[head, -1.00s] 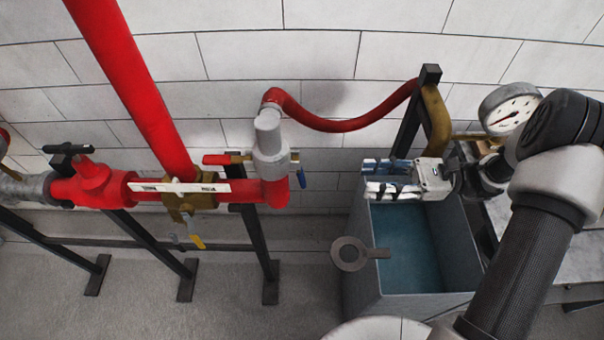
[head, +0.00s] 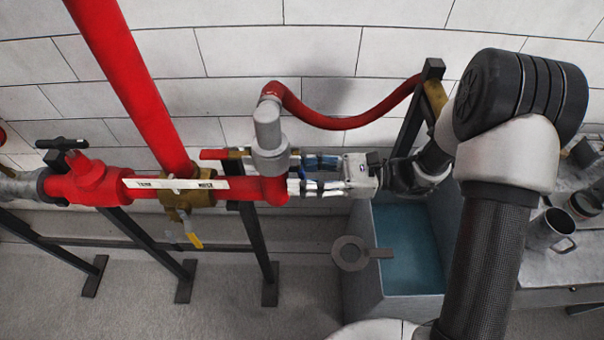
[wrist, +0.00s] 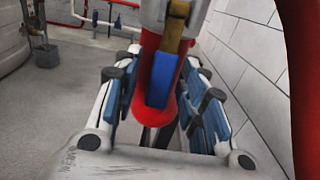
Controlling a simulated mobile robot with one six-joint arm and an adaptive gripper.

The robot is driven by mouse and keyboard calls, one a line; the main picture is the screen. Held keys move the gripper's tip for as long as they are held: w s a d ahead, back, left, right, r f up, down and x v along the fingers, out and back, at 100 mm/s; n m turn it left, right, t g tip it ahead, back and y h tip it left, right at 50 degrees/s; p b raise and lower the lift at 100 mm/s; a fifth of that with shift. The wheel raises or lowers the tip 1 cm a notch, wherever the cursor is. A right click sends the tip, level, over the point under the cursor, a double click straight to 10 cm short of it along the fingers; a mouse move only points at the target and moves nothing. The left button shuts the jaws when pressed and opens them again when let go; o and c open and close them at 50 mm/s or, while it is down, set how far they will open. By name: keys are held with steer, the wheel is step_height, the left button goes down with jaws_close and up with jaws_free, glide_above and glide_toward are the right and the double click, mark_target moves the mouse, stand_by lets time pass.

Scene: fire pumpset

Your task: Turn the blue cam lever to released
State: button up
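The blue cam lever (wrist: 163,80) shows in the wrist view, hanging from a brass-coloured piece on the grey coupling, between my two finger pads and apart from both. In the head view my gripper hides it. My gripper (head: 294,175) is open, just right of the grey coupling (head: 269,150) at the end of the red pipe. Its blue-padded fingers also show in the wrist view (wrist: 160,68), one on each side of the lever. A second lever with a red handle (head: 213,154) sticks out left from the coupling.
The red hose (head: 345,122) arches above my gripper. A grey tank (head: 362,285) with blue water stands below, with a ring-ended part (head: 350,254) at its left edge. A yellow-handled valve (head: 193,240) hangs at left. A metal mug (head: 546,229) stands on the bench at right.

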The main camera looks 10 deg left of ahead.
steer(key=shift+c, duration=0.3)
jaws_close()
stand_by(0.6)
